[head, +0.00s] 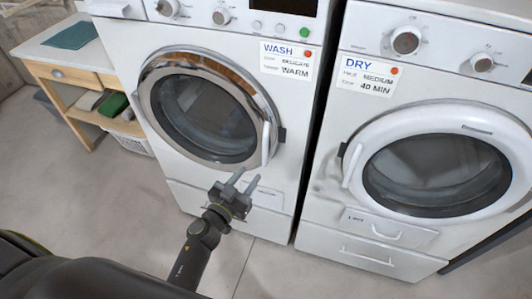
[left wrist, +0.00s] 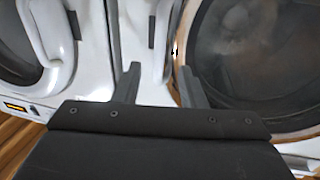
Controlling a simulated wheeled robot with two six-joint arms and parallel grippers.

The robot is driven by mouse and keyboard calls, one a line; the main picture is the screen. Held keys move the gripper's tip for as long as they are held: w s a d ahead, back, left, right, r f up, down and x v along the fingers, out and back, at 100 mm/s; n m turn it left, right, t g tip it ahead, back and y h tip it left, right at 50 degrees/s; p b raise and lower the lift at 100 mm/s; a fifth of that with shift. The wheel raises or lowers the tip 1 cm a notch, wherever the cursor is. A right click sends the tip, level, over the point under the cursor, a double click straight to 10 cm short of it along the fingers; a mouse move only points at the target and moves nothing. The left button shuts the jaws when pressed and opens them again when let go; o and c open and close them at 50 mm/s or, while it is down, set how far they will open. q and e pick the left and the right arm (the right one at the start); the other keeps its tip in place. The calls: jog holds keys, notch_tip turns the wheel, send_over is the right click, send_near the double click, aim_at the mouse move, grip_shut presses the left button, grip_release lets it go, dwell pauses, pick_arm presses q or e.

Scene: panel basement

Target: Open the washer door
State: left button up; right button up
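The washer (head: 200,170) is the white machine on the left with a "WASH" label. Its round chrome-rimmed door (head: 150,88) looks shut, with dark glass. A white upright handle (head: 266,145) sits on the door's right side. My left gripper (head: 246,180) is open and empty, just below and slightly left of the handle's lower end. My right gripper is not in view.
The dryer (head: 330,215), labelled "DRY", stands close on the right with a white-rimmed door (head: 440,125). A wooden side table (head: 65,75) with a basket (head: 130,142) stands left of the washer. The floor (head: 90,210) in front is clear.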

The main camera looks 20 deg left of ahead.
aim_at(263, 156)
pick_arm(q)
jog(key=b+x, duration=0.1)
jog(key=x, duration=0.9)
jog(key=shift+w, duration=0.2)
jog(key=shift+c, duration=0.4)
grip_shut()
